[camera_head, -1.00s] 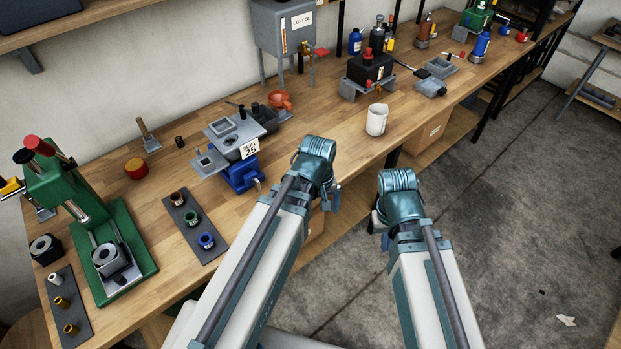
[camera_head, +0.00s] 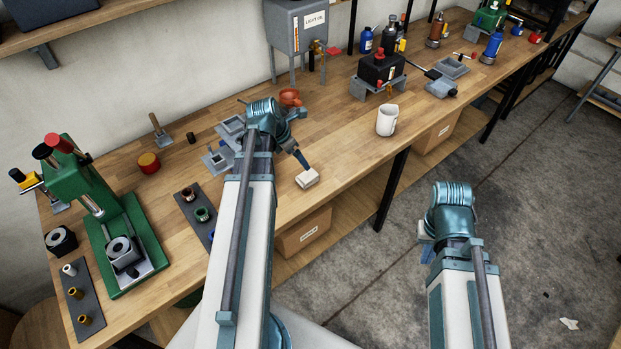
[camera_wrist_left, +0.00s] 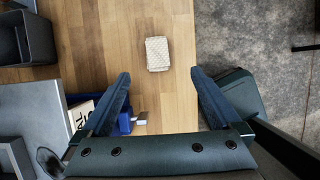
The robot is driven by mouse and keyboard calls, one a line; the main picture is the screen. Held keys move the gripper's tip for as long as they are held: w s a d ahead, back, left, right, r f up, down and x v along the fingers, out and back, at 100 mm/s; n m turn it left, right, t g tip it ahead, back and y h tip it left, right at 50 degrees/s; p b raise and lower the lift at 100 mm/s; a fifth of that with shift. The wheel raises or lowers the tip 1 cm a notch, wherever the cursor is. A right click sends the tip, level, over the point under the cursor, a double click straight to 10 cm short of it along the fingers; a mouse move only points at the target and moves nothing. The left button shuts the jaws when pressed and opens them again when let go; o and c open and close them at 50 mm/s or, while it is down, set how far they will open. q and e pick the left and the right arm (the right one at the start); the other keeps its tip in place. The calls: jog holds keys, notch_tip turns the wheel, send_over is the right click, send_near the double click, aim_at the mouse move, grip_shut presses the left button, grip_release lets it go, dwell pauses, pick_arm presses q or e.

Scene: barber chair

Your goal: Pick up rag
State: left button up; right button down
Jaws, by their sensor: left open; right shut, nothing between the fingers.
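The rag (camera_head: 307,178) is a small folded cream-white cloth lying on the workbench near its front edge. In the left wrist view the rag (camera_wrist_left: 158,54) lies ahead of the fingertips, roughly centred between them. My left gripper (camera_head: 299,158) is just beside and above the rag in the head view, and is partly hidden by its own wrist. The left wrist view shows its fingers (camera_wrist_left: 161,82) spread open and empty. My right gripper (camera_head: 427,251) is shut and empty over the floor, right of the bench.
The wooden workbench (camera_head: 345,165) has free room around the rag. A cardboard box (camera_head: 302,232) is on the shelf below.

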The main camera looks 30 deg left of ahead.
pick_arm(q)
jog(key=b, duration=0.7)
send_over(307, 176)
jog(key=s, duration=0.2)
notch_tip(307, 176, down, 7)
jog(key=shift+a+f, duration=0.15)
jog(key=shift+w+f+b, duration=0.25)
jog(key=shift+f+b, duration=0.1)
jog(key=shift+b, duration=0.05)
jog(key=b+x, duration=0.5)
jog(key=shift+s+a+f, duration=0.2)
jog(key=shift+a+f, duration=0.15)
jog(key=shift+r, duration=0.15)
